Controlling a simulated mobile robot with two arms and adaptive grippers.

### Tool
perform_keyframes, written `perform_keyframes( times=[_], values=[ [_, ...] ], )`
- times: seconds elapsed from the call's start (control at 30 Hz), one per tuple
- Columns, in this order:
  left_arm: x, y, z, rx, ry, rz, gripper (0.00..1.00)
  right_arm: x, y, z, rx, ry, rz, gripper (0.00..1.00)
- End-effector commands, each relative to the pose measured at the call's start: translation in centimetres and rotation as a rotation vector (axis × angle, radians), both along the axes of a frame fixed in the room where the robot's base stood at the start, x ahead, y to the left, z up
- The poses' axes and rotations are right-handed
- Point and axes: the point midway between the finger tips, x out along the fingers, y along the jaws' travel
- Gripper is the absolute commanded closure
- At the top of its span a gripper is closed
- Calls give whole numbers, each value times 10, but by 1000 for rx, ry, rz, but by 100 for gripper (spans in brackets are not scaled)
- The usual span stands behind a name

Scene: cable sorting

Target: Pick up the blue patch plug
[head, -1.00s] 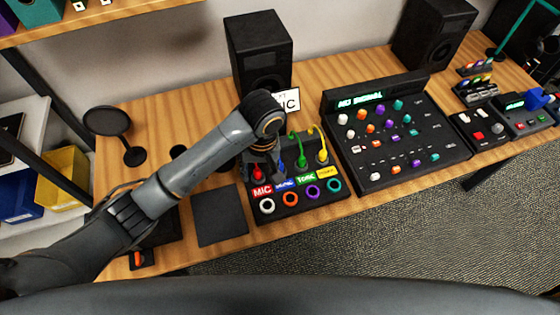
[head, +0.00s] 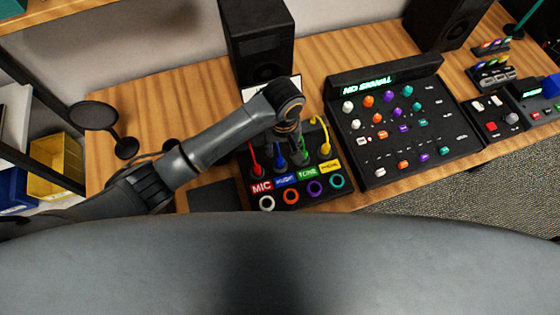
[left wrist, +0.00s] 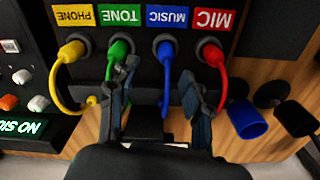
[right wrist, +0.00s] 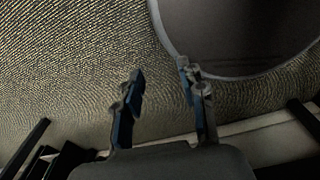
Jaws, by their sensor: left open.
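The blue patch plug (head: 281,160) stands in the MUSIC socket of the black patch box (head: 301,183), between the red plug (head: 256,170) and the green plug (head: 303,155). In the left wrist view the blue plug (left wrist: 166,50) has a blue cable running down between the fingers. My left gripper (left wrist: 160,82) is open. One finger is near the green plug (left wrist: 119,49), the other between the blue plug and the red plug (left wrist: 212,55). In the head view my left gripper (head: 292,143) is partly hidden by its wrist. My right gripper (right wrist: 160,74) is open and empty above the carpet.
The yellow plug (head: 325,149) stands in the PHONE socket. A mixer panel (head: 395,125) reading "NO SIGNAL" is right of the box, and a black speaker (head: 256,45) is behind it. A round black stand (head: 94,116) is at left. A blue cup-like object (left wrist: 247,122) shows near the red cable.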

Motion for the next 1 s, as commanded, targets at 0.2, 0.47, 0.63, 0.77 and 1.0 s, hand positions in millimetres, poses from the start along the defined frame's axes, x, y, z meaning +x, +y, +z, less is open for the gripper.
perform_keyframes(
  times=[0.2, 0.47, 0.63, 0.77, 1.0],
  values=[
    [-3, 4, -15, 4, 1, 0, 51, 19, 1, 6, 2, -27, 1, 60],
    [-8, 8, -52, 2, 0, 0, 51, 31, 1, 15, 3, -47, 1, 60],
    [-8, 8, -59, 0, -2, -1, 51, 23, 1, 14, 2, -35, 1, 60],
    [-8, 8, -58, 0, -2, -1, 51, 18, 0, 14, 2, -27, 1, 60],
    [-8, 8, -58, 0, -2, -1, 96, 17, 0, 14, 2, -26, 1, 60]
  ],
)
